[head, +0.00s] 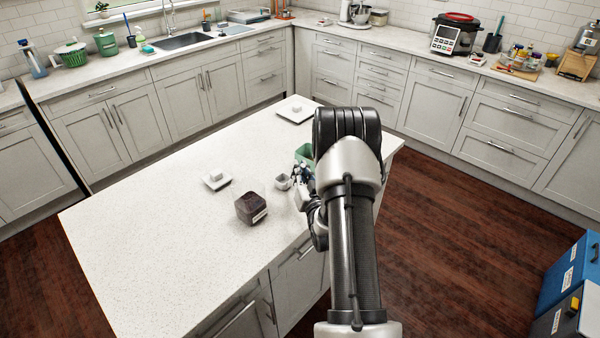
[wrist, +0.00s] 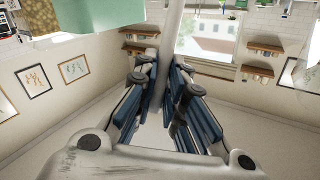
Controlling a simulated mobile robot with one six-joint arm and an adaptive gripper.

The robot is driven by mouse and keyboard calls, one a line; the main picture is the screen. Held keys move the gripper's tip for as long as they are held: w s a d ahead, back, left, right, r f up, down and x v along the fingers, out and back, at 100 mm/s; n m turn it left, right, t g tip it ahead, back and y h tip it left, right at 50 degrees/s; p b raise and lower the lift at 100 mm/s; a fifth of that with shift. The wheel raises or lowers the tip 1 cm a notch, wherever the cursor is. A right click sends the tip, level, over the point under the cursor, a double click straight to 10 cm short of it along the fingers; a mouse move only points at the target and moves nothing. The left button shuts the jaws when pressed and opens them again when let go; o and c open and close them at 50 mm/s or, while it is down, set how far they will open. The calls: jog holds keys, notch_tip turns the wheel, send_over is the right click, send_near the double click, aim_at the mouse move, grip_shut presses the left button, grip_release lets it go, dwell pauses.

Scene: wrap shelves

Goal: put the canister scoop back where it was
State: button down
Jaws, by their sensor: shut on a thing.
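My gripper (head: 303,177) is over the island's right part, largely hidden by my arm in the head view. In the wrist view its blue-padded fingers (wrist: 168,78) are closed around a pale, long handle that runs up out of the picture. This looks like the scoop (wrist: 175,30); its small whitish cup (head: 283,182) shows just left of the gripper. A green canister (head: 304,153) stands just behind the gripper, partly hidden by my arm. It also shows at the upper left of the wrist view (wrist: 100,15). A dark brown canister (head: 251,207) with a pale label stands nearer and left.
The island top (head: 150,225) is clear on its left and front. A small white square lid (head: 216,180) lies left of the scoop, and a larger one (head: 297,110) lies at the back. The counters along the walls are away from my arm.

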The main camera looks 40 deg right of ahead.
jog(key=shift+f, duration=0.2)
jog(key=c, duration=1.7)
grip_release()
jog(key=shift+o, duration=0.2)
jog(key=shift+r, duration=0.15)
